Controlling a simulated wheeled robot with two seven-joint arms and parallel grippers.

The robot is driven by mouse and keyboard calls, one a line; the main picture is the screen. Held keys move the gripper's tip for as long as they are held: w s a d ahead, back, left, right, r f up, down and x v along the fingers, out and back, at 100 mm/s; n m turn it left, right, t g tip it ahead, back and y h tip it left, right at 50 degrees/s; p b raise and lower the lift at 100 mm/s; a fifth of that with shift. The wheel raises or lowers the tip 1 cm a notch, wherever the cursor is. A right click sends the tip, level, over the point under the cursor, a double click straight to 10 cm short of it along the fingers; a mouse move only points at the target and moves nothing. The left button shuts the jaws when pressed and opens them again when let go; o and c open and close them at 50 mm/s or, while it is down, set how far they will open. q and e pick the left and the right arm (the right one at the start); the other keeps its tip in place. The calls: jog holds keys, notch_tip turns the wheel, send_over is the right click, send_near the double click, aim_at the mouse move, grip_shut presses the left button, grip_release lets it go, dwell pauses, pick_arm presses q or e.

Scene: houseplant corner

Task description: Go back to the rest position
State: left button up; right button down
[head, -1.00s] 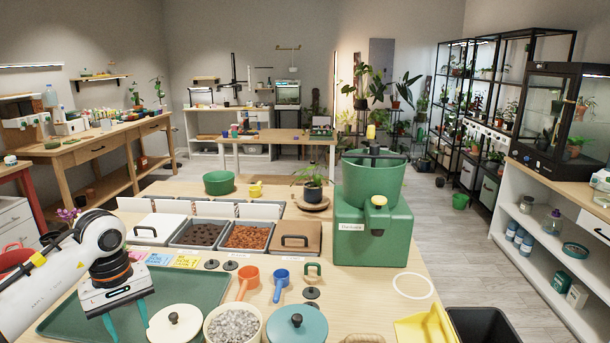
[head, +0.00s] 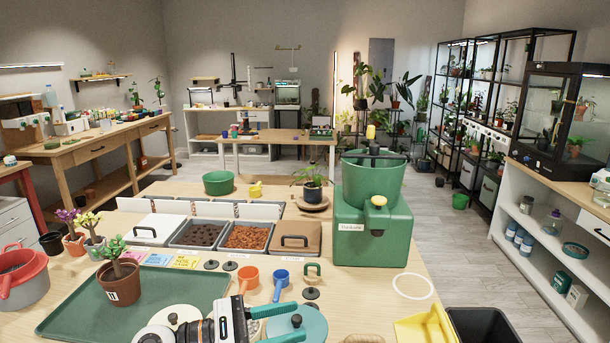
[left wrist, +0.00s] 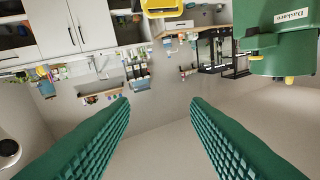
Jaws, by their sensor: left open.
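My left gripper (head: 310,321) is at the front middle of the table in the head view, its green fingers pointing right over the teal lid (head: 312,328). In the left wrist view its ridged green fingers (left wrist: 158,100) are wide apart with nothing between them. That view is upside down and shows the room beyond. My right gripper is in neither view. A small plant in a brown pot (head: 120,284) stands upright on the dark green tray (head: 190,290), clear of my left gripper.
The green machine (head: 372,232) stands at centre right, and also shows in the left wrist view (left wrist: 285,35). An orange scoop (head: 248,278), a blue scoop (head: 281,283) and small dark lids lie near my gripper. A yellow dustpan (head: 430,328) and black bin (head: 484,326) are at front right.

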pick_arm(q)
jog(key=w+a+n+t+y, duration=0.1)
jog(key=a+n+t+y, duration=0.3)
jog(key=n+t, duration=0.65)
jog(key=w+a+n+t+y, duration=0.2)
jog(key=a+n+t+y, duration=0.25)
jog(key=n, duration=1.15)
jog(key=s+a+f+n+g+y, duration=0.4)
jog(key=a+f+n+y, duration=0.4)
jog(key=f+n+y, duration=0.5)
jog(key=s+f+n+g+h, duration=0.2)
jog(key=s+f+n+g, duration=0.45)
jog(key=s, duration=0.45)
jog(key=s+f+n+g+h, duration=0.2)
jog(key=s+f+n+g, duration=0.4)
jog(key=s, duration=0.5)
notch_tip(320, 180, down, 28)
jog(key=s+m, duration=0.1)
jog(key=s, duration=0.1)
jog(key=s+a+f+g, duration=0.1)
jog(key=s+f, duration=0.6)
jog(key=s+a+f+g, duration=0.1)
jog(key=s+a+f, duration=0.1)
jog(key=s+f, duration=0.6)
jog(key=shift+s+a, duration=0.25)
jog(key=shift+a, duration=0.05)
